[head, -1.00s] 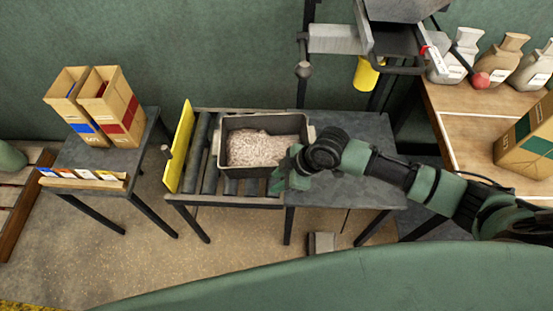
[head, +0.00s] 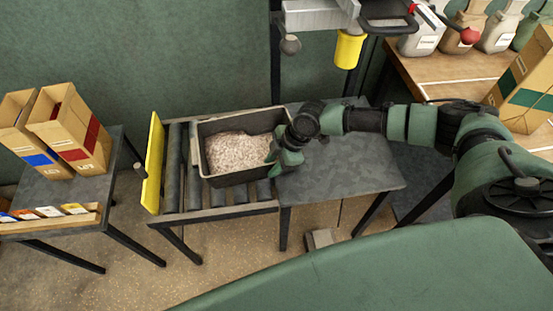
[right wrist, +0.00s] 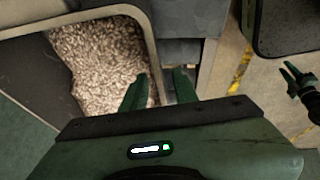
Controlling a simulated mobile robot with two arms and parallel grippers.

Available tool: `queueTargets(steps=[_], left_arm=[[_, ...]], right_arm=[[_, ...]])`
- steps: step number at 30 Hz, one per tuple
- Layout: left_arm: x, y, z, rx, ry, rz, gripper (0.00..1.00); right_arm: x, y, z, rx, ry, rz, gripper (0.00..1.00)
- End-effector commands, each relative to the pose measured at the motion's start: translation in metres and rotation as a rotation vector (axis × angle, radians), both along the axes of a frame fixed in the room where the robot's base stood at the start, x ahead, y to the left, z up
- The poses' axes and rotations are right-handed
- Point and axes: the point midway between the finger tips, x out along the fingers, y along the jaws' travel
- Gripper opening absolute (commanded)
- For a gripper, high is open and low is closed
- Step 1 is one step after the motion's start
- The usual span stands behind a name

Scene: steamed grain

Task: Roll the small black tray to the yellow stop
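The small black tray (head: 240,177), full of pale grain (head: 237,152), sits on the roller table (head: 222,212). The upright yellow stop (head: 153,163) is at the table's left end, with bare rollers between it and the tray. My right gripper (head: 273,160) is at the tray's right end. In the right wrist view its fingers (right wrist: 160,88) are apart, one over the grain side and one outside the tray's end wall (right wrist: 147,40). Contact with the wall is unclear. My left gripper (right wrist: 292,75) shows at the right wrist view's edge, its fingers apart and empty.
A grey tabletop (head: 345,165) continues right of the rollers. A side table (head: 60,195) at left holds cardboard boxes (head: 70,130) and a card rack (head: 50,225). A machine with a yellow cup (head: 348,50) hangs behind.

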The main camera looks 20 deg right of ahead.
Motion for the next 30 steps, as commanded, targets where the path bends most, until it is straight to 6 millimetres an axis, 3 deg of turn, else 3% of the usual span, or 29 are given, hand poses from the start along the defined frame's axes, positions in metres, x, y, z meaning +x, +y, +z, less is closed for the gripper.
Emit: queueTargets(steps=[7,18,21,30], left_arm=[[0.0,0.004,-0.001,0.005,0.0,-0.002,0.28],[0.0,0.009,-0.001,0.01,0.0,0.002,0.28],[0.0,0.009,-0.001,0.01,0.0,0.002,0.28],[0.0,0.009,-0.001,0.01,0.0,0.002,0.28]], right_arm=[[0.005,0.011,-0.028,-0.001,0.002,0.0,0.29],[0.006,0.013,-0.033,0.0,0.0,0.0,0.29],[0.006,0.013,-0.033,0.0,0.0,0.0,0.01],[0.006,0.013,-0.033,-0.001,0.001,-0.001,0.0]])
